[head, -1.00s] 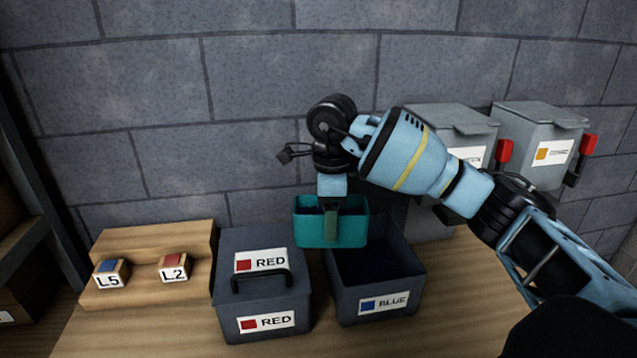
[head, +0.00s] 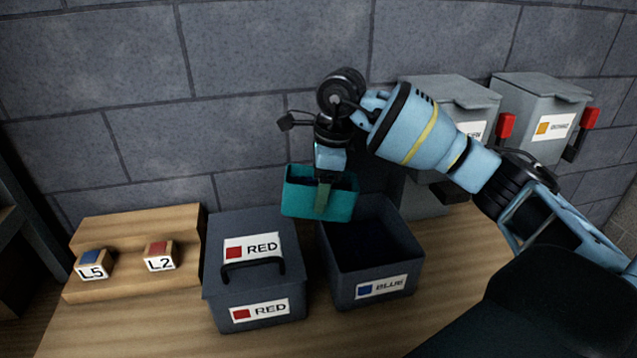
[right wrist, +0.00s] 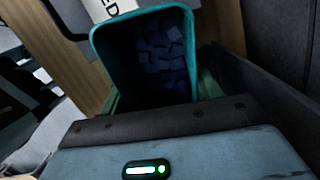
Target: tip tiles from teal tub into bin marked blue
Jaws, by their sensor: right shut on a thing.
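The teal tub (head: 303,200) hangs in my right gripper (head: 323,190), which is shut on its near wall. The tub is slightly tilted and is above the back left part of the open bin marked BLUE (head: 384,290). In the right wrist view the tub (right wrist: 104,62) holds several dark blue tiles (right wrist: 163,58). What part of the bin's inside shows in the head view is dark, with no tiles visible. My left gripper is not in view.
A lidded bin marked RED (head: 250,290) with a handle stands left of the blue bin. A wooden stand (head: 130,285) with blocks L5 (head: 93,264) and L2 (head: 160,255) is further left. Grey lidded dispensers (head: 540,115) with red levers are at the back right, near the wall.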

